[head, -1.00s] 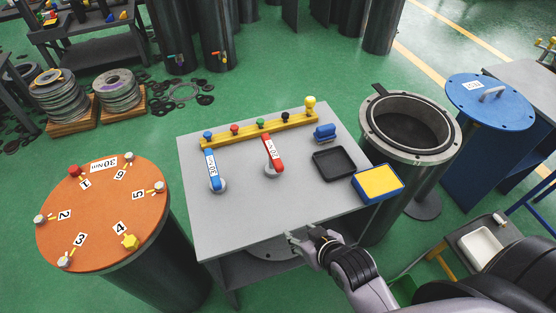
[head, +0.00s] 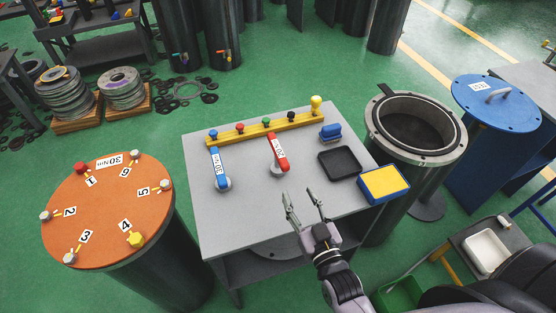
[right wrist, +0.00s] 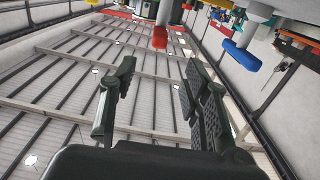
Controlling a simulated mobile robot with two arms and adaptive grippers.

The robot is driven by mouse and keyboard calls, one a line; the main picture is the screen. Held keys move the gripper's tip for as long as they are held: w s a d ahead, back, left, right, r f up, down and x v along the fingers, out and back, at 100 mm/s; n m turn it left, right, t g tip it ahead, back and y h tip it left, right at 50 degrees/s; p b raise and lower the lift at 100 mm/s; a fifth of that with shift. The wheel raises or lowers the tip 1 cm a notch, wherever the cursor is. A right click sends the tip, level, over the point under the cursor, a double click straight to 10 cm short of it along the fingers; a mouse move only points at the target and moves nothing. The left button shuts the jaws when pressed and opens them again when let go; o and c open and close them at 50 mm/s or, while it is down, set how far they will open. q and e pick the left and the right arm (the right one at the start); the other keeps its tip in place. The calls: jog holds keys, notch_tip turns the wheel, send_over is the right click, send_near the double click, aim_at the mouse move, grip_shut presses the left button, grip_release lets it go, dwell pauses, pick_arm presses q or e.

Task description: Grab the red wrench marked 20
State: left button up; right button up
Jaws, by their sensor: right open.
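The red wrench (head: 279,152) has a white label that appears to read 20. It stands near the middle of the grey table, with one end on a round grey post. A red end, which looks like the same wrench, shows at the top of the right wrist view (right wrist: 159,38). The blue wrench (head: 218,168), labelled 30, is to its left. My right gripper (head: 300,195) is open and empty above the table's front part, nearer to me than the red wrench and apart from it. Its fingers also show in the right wrist view (right wrist: 159,78). My left gripper is not in view.
A yellow rail (head: 265,129) with coloured knobs lies along the table's back. An orange round top (head: 106,210) stands left; an open drum (head: 416,128) stands right.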

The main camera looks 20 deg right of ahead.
jog(key=p, duration=0.2)
send_near(278, 148)
jog(key=w, duration=0.4)
jog(key=shift+w+a+f, duration=0.1)
jog(key=shift+w+f, duration=0.15)
jog(key=shift+w, duration=0.15)
jog(key=shift+w+p, duration=0.75)
jog(key=shift+w, duration=1.85)
jog(key=shift+c, duration=0.2)
grip_shut()
jog(key=shift+r, duration=0.1)
